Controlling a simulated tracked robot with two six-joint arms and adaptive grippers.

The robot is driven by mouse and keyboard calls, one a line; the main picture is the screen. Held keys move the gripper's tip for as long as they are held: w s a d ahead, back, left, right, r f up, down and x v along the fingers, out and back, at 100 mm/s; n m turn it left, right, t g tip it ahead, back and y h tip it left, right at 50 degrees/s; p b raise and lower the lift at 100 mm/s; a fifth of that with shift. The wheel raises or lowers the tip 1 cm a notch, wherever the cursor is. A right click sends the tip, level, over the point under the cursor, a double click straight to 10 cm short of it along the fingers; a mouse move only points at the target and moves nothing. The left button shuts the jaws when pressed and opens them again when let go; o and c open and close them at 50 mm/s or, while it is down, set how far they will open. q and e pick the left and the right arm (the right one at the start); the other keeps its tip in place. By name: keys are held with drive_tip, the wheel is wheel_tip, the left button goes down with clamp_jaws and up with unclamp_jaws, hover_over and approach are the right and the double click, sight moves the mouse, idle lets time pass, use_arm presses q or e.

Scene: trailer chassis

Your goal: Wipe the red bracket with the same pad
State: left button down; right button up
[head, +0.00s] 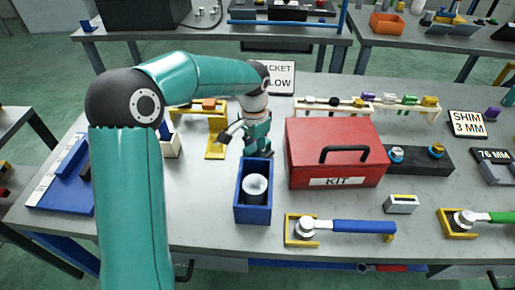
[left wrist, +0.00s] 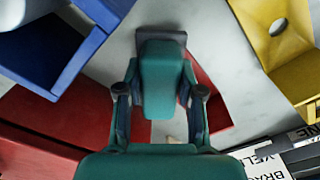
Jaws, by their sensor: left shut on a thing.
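My left gripper (head: 258,148) reaches down over the middle of the table, behind the blue bin and left of the red toolbox. It also shows in the left wrist view (left wrist: 160,75), shut, with a dark grey block at its tip that looks like the pad (left wrist: 163,36). A slanted red piece, which looks like the red bracket (left wrist: 216,102), shows beside and partly behind the gripper. I cannot tell whether the pad touches it. In the head view the bracket is hidden by my arm and gripper. My right gripper is out of view.
The blue bin (head: 240,212) holds a pale cup (head: 256,187). The red toolbox (head: 310,150) stands close on the right, the yellow bracket (head: 214,143) on the left. A sign (head: 281,80) stands behind. A blue-handled tool (head: 350,226) lies at front right.

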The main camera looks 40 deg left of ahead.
use_arm(q)
drive_tip(key=shift+s+a+r, duration=0.1)
drive_tip(key=shift+s+a, duration=0.25)
drive_tip(key=shift+a, duration=0.25)
drive_tip(key=shift+s+a, duration=0.3)
drive_tip(key=shift+a, duration=0.3)
drive_tip(key=shift+d, duration=0.1)
drive_tip(key=shift+w+d+f, duration=0.15)
drive_tip(key=shift+w+d, duration=0.25)
drive_tip(key=shift+d, duration=0.35)
drive_tip(key=shift+w+d+f, duration=0.15)
drive_tip(key=shift+w+d, duration=0.2)
drive_tip(key=shift+d, duration=0.4)
drive_tip(key=shift+w+d+f, duration=0.1)
drive_tip(key=shift+d, duration=0.15)
drive_tip(key=shift+w+a+r+p, duration=0.1)
drive_tip(key=shift+r+p, duration=2.45)
drive_tip(key=shift+r, duration=0.6)
